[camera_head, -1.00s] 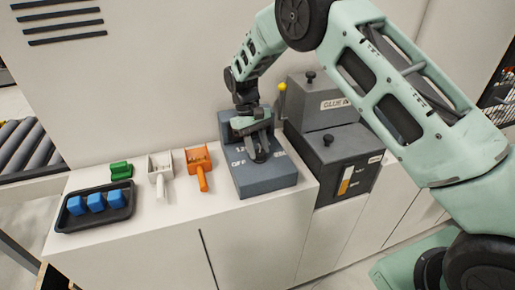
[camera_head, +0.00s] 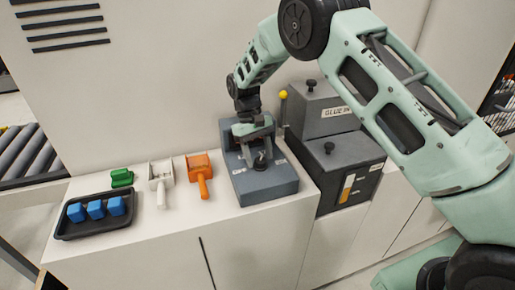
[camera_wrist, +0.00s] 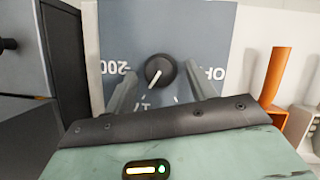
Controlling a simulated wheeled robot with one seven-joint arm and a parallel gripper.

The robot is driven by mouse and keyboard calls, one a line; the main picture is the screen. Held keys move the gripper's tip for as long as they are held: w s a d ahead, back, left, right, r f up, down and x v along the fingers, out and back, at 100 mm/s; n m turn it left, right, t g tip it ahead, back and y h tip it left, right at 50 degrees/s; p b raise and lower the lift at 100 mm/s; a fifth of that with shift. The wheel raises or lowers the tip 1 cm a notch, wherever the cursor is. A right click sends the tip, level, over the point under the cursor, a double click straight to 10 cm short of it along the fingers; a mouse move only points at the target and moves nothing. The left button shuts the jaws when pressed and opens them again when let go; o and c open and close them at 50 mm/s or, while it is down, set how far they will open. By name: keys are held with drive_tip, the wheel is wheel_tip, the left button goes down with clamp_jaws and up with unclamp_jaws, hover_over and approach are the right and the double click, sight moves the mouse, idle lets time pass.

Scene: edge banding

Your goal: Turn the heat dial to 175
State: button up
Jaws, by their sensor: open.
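The heat dial (camera_head: 261,160) is a round black knob on the sloped top of a blue-grey control box (camera_head: 266,187). In the wrist view the dial (camera_wrist: 160,70) has a white pointer slanting toward the picture's lower left, between the 200 label (camera_wrist: 115,67) and a partly hidden label at the bottom. The OFF label (camera_wrist: 212,73) is on the right; this lettering appears turned over. My gripper (camera_head: 256,150) is open above the box, with one finger on each side of the dial in the wrist view. The fingers look apart from the dial.
The counter front is clear.

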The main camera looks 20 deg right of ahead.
drive_tip(key=b+v, duration=0.3)
drive_tip(key=v, duration=1.4)
drive_tip(key=shift+w+r, duration=0.15)
drive_tip(key=s+a+n+t+y+b, duration=0.1)
drive_tip(key=s+a, duration=0.4)
drive_tip(key=s, duration=0.4)
drive_tip(key=s+a+n+t+y+b, duration=0.15)
drive_tip(key=s+a, duration=0.25)
drive_tip(key=s, duration=0.6)
drive_tip(key=s+d+f+n+t, duration=0.1)
drive_tip(key=s+d+f, duration=0.1)
drive_tip(key=s, duration=0.9)
drive_tip(key=s+d+f+n, duration=0.1)
drive_tip(key=s+f, duration=0.4)
drive_tip(key=s, duration=0.6)
drive_tip(key=shift+s+d+t+h, duration=0.25)
drive_tip(key=shift+d+t+h, duration=0.1)
drive_tip(key=shift+d, duration=0.4)
